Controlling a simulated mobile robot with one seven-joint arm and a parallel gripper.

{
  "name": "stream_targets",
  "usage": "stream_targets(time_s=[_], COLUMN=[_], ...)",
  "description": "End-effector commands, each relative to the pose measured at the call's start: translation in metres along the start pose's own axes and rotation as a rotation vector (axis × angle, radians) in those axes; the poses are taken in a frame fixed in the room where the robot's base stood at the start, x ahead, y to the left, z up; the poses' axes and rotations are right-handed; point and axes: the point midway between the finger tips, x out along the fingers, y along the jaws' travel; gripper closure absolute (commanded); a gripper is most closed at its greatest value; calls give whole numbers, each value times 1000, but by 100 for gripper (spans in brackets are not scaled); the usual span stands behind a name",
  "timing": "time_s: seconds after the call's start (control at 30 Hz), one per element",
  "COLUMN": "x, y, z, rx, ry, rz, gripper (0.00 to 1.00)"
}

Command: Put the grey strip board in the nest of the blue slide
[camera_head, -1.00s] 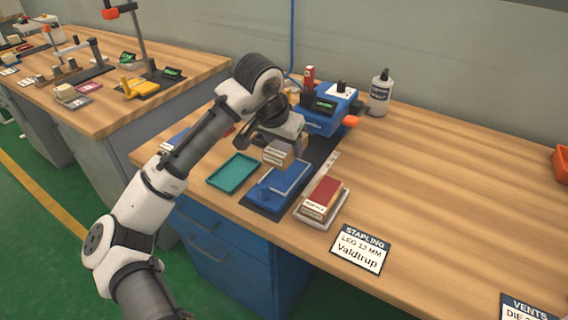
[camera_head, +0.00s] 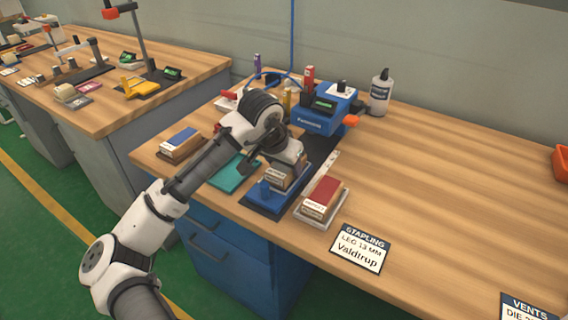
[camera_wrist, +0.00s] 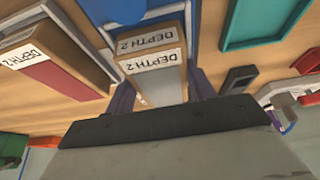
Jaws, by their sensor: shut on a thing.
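My gripper (camera_wrist: 160,92) is shut on the grey strip board (camera_wrist: 166,88), which shows a grey face, brown edges and a white "DEPTH 2" label in the wrist view. A second labelled brown edge lies right against it. In the head view the board (camera_head: 276,179) is over the blue slide (camera_head: 262,205), just behind the slide's blue knob (camera_head: 265,187). My gripper and the board hide most of the nest. I cannot tell whether the board touches the slide. The slide's blue surface also shows in the wrist view (camera_wrist: 205,35).
A red-topped stack (camera_head: 322,195) on a pale tray stands close right of the slide. A teal tray (camera_head: 232,175) is on its left, and a blue-topped stack (camera_head: 181,141) further left. A blue stapling machine (camera_head: 325,115) stands behind. The right bench top is largely clear.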

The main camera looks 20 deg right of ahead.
Motion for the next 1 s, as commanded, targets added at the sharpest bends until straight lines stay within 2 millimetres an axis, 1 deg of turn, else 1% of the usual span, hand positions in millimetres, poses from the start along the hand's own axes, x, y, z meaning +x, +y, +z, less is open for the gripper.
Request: stream_targets(time_s=[0.03,0.1,0.13,0.27,0.47,0.6,0.67,0.8,1.0], x=[4,7,7,8,6,-7,-19,-53,-95], y=[0,1,1,1,1,1,1,1,0], z=[2,4,4,5,4,1,1,-1,-1], rx=[0,0,0,1,1,1,0,2,1], ry=[-6,-8,-9,-14,-17,-15,-13,-8,-7], rz=[2,2,2,2,3,3,2,1,0], gripper=[71,71,44,27,26,24,24,24,24])
